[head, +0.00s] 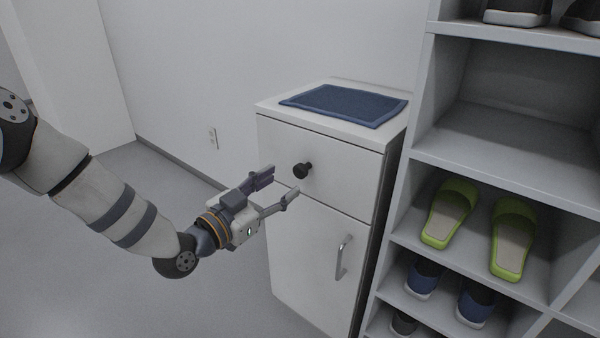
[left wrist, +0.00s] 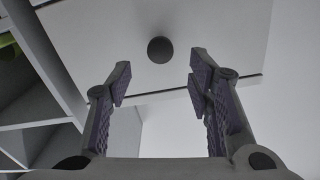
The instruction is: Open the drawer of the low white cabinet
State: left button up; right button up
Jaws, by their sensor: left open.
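The low white cabinet (head: 312,250) stands against the wall. Its drawer (head: 340,177) at the top looks closed, flush with the front, and carries a round black knob (head: 302,170). My left gripper (head: 282,183) is open and empty in front of the drawer, its fingers pointing toward the knob and apart from it. In the left wrist view the knob (left wrist: 160,50) shows beyond and between the open fingertips (left wrist: 158,80). The right gripper is in neither view.
A blue mat (head: 345,104) lies on the cabinet top. A door with a metal handle (head: 343,257) is below the drawer. A shelf unit (head: 418,130) with green slippers (head: 450,213) and other shoes stands close on the right. The floor (head: 90,260) at left is clear.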

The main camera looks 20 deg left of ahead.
aim_at(298, 172)
pick_arm(q)
jog(key=b+x, duration=0.1)
jog(key=x, duration=0.6)
jog(key=shift+w+d+f+b, duration=0.1)
jog(key=shift+w+f+b, duration=0.05)
jog(key=shift+w+b, duration=0.25)
grip_shut()
